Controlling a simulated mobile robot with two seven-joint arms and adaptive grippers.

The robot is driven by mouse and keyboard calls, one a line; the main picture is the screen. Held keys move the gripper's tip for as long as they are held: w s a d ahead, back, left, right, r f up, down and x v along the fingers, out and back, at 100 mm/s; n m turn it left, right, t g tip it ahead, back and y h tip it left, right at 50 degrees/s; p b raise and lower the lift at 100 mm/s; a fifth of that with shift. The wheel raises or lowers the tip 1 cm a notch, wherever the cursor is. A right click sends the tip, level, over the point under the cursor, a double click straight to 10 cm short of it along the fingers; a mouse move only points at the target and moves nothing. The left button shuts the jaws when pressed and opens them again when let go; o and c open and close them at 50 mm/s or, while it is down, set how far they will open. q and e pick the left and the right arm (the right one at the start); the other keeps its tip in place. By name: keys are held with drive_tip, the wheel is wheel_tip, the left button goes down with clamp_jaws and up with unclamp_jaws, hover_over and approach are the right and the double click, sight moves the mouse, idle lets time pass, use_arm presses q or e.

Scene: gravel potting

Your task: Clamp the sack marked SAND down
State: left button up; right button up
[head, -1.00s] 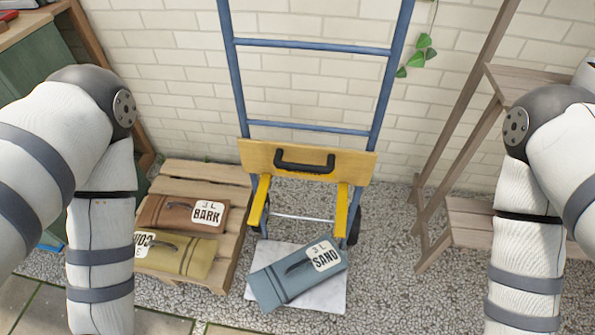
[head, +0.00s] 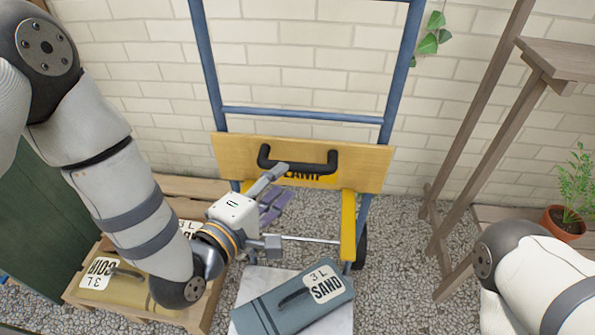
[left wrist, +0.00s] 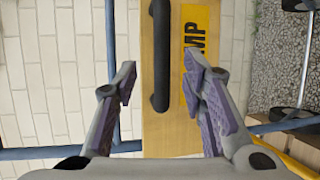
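The blue-grey sack marked SAND (head: 290,308) lies on a pale slab (head: 243,290) on the gravel, below the clamp board. The yellow wooden clamp board (head: 360,165), with a black handle (head: 328,163) and a CLAMP label, spans the blue frame above the sack. My left gripper (head: 284,182) is in front of the board near the handle's left half. In the left wrist view my left gripper (left wrist: 158,72) has its fingers spread, with the black handle (left wrist: 160,55) ahead between them, not gripped. My right gripper is out of view; only its arm shows.
A wooden pallet (head: 190,187) at left holds a brown sack, mostly hidden by my arm, and an olive sack (head: 135,290). Blue rails (head: 300,114) rise against the brick wall. A wooden stand (head: 470,150) and a potted plant (head: 565,222) are at right.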

sight(295, 170)
use_arm(q)
drive_tip(key=b+x, duration=0.1)
drive_tip(key=x, duration=0.6)
drive_tip(key=shift+w+d+f, duration=0.1)
drive_tip(key=shift+w+f, duration=0.05)
drive_tip(key=shift+w, duration=0.1)
clamp_jaws()
